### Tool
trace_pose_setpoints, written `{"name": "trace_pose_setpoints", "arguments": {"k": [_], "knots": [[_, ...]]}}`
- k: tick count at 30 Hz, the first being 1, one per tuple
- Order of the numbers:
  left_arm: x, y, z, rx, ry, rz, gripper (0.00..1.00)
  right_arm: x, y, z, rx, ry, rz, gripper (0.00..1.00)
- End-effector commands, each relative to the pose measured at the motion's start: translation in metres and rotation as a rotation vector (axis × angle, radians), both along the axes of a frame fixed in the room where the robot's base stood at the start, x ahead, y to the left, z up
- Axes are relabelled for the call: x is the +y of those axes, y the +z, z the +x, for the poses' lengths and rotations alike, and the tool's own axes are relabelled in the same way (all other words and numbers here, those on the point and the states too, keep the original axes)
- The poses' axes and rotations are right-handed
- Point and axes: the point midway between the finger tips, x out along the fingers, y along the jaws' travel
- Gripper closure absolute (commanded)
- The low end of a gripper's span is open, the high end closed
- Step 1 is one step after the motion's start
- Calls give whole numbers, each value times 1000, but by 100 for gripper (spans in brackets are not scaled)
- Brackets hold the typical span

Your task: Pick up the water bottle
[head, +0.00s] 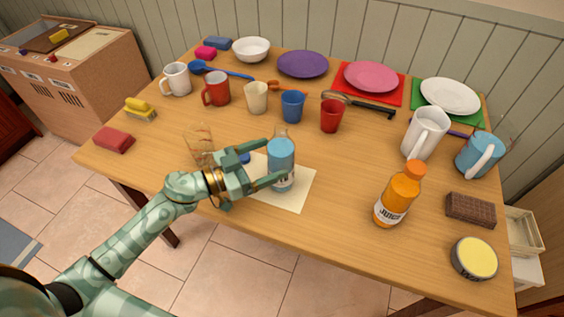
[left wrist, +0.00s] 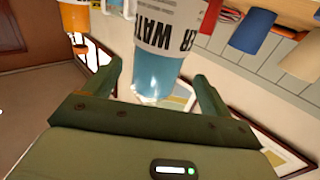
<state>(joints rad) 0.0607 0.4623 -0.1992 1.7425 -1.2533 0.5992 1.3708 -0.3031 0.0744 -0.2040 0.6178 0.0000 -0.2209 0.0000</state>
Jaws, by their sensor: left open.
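The water bottle (head: 281,165) stands upright on a pale paper mat (head: 297,195) near the front middle of the table. In the left wrist view the bottle (left wrist: 160,55) shows large, with the label letters "WAT" readable. My left gripper (head: 273,162) is open, with its fingers reaching to either side of the bottle. In the wrist view the bottle shows between the two fingers (left wrist: 160,78), with a gap visible on each side. My right gripper is not in view.
An orange juice bottle (head: 398,194) stands to the right. A clear glass (head: 199,145) stands behind my left wrist. Several cups, including a blue cup (head: 292,106) and a red cup (head: 331,116), stand behind the bottle. The table between the water and juice bottles is clear.

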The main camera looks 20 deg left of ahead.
Motion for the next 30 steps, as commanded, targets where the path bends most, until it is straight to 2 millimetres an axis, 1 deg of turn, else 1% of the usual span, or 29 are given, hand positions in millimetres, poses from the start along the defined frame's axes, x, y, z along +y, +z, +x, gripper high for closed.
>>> {"name": "trace_pose_setpoints", "arguments": {"k": [3, 7, 11, 14, 19, 20, 21, 23, 24, 26, 27, 30], "knots": [[-8, -1, 7, -1, -1, -1, 17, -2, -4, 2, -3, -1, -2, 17], [-26, -1, 21, -1, -1, -3, 17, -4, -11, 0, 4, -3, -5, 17], [-38, -1, 33, 0, -1, -1, 17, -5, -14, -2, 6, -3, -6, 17], [-41, 1, 36, -1, 0, 0, 17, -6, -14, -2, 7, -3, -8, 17], [-41, 1, 36, -1, 0, 0, 17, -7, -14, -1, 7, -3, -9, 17], [-41, 1, 36, -1, 0, 0, 22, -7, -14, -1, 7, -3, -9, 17], [-41, 1, 36, -1, 0, -1, 33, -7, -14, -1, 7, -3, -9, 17], [-41, 1, 36, 0, 0, 0, 50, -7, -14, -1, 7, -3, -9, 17], [-41, 1, 36, 0, 0, 0, 61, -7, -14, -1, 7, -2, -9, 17], [-41, 1, 36, 0, 0, 0, 78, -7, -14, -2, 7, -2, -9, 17], [-41, 2, 36, -2, 0, -1, 79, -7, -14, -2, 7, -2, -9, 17], [-41, 2, 36, -2, 0, -1, 79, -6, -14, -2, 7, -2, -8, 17]]}}
